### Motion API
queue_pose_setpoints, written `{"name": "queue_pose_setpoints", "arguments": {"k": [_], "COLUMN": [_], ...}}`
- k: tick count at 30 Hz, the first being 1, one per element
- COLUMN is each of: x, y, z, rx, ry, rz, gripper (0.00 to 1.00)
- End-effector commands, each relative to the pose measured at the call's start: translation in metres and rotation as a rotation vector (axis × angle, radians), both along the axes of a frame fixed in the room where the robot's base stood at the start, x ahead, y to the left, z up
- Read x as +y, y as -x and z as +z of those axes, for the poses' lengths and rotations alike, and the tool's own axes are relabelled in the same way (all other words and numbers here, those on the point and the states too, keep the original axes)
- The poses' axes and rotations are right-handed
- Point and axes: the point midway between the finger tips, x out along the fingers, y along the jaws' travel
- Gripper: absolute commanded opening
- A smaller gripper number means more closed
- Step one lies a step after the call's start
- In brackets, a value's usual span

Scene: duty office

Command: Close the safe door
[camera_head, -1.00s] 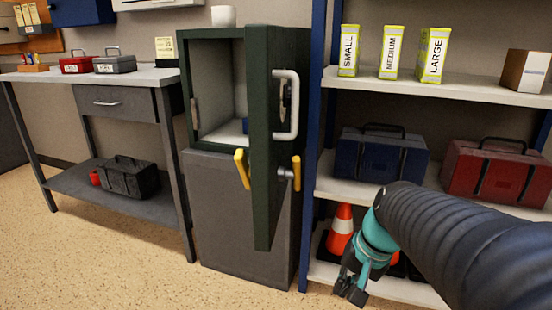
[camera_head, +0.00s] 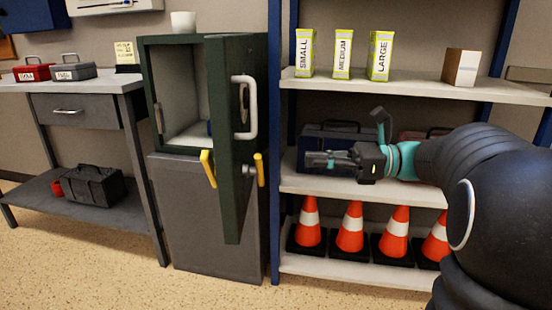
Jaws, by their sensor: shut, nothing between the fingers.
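The dark green safe (camera_head: 153,62) stands on a grey cabinet. Its door (camera_head: 229,150) is open and swung out toward me, hinged on the right side of the opening. The door carries a silver pull handle (camera_head: 252,107) and a yellow lever (camera_head: 259,170); another yellow lever (camera_head: 208,168) shows on the door's left side. My gripper (camera_head: 315,160) is to the right of the door, apart from it, in front of the shelf. It points left toward the door, shut and empty. Part of the safe's inside is hidden by the door.
Right of the safe is a blue-framed shelf (camera_head: 420,86) with labelled boxes, toolboxes and traffic cones (camera_head: 349,230). A white mug (camera_head: 183,21) stands on the safe. A grey workbench (camera_head: 95,84) is at the left. The floor (camera_head: 90,255) in front is clear.

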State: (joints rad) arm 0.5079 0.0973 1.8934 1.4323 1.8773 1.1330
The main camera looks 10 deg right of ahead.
Motion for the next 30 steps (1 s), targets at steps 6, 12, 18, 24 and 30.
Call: {"name": "queue_pose_setpoints", "arguments": {"k": [6, 12, 18, 24, 30], "x": [0.032, 0.068, 0.102, 0.123, 0.130], "y": [-0.005, -0.011, -0.017, -0.022, -0.023], "z": [-0.001, -0.001, -0.001, -0.001, -0.001], "rx": [-0.003, -0.004, -0.003, -0.002, -0.002], "ry": [0.002, 0.003, 0.002, 0.002, 0.003], "rz": [0.002, 0.001, -0.001, -0.004, -0.006], "gripper": [0.00, 0.00, 0.00, 0.00, 0.00]}}
